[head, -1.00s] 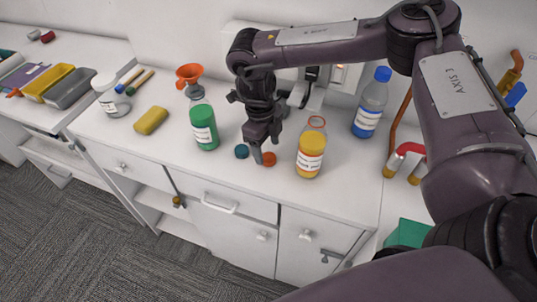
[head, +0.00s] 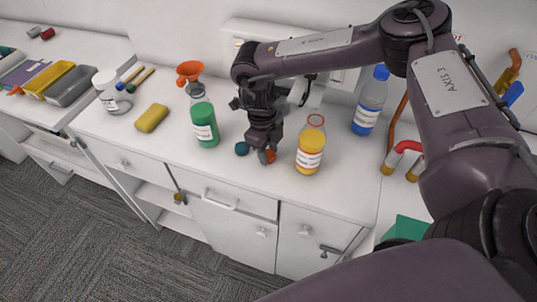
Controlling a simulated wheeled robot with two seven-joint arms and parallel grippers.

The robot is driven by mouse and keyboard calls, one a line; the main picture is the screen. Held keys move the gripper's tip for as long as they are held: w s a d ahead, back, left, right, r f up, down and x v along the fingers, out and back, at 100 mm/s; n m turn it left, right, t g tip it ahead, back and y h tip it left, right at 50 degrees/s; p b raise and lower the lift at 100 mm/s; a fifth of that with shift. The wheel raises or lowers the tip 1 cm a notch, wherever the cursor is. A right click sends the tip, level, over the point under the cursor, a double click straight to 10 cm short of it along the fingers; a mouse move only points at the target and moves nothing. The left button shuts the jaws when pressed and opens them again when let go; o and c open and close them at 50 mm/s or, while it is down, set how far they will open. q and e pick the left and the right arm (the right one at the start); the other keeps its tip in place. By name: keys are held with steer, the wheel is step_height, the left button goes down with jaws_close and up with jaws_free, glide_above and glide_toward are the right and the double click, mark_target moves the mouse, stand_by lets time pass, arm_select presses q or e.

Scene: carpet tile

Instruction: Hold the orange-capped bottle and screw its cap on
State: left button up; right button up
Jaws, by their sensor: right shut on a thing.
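A clear bottle with orange-yellow liquid, a white label and an orange ring at its open neck (head: 310,146) stands upright on the white counter. The orange cap (head: 271,157) is on the counter just left of the bottle. My right gripper (head: 267,156) reaches down from above and is shut on the orange cap, at counter level. The gripper's fingers partly hide the cap. A teal cap (head: 242,149) lies just left of the gripper. My left gripper is not in view.
A blue-capped bottle (head: 369,102) stands at the back right. A yellow sponge (head: 152,118) lies left. The counter's front strip (head: 235,178) is clear.

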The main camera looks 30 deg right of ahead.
steer(key=shift+r, duration=0.1)
step_height(320, 180, up, 9)
steer(key=b, duration=0.2)
step_height(320, 180, up, 11)
steer(key=p, duration=0.1)
glide_above(268, 153)
steer(key=shift+s+a, duration=0.1)
steer(key=shift+s, duration=0.05)
stand_by(0.5)
steer(key=s+a+f+n+t, duration=0.1)
steer(key=f+n, duration=0.4)
steer(key=n, duration=0.5)
steer(key=s+a+f+n+t+b, duration=0.1)
steer(key=s+a+f+n, duration=0.3)
steer(key=n, duration=0.5)
steer(key=shift+s+a+f+n, duration=0.15)
steer(key=shift+s+f+n, duration=0.3)
steer(key=shift+s, duration=0.7)
steer(key=shift+r, duration=0.1)
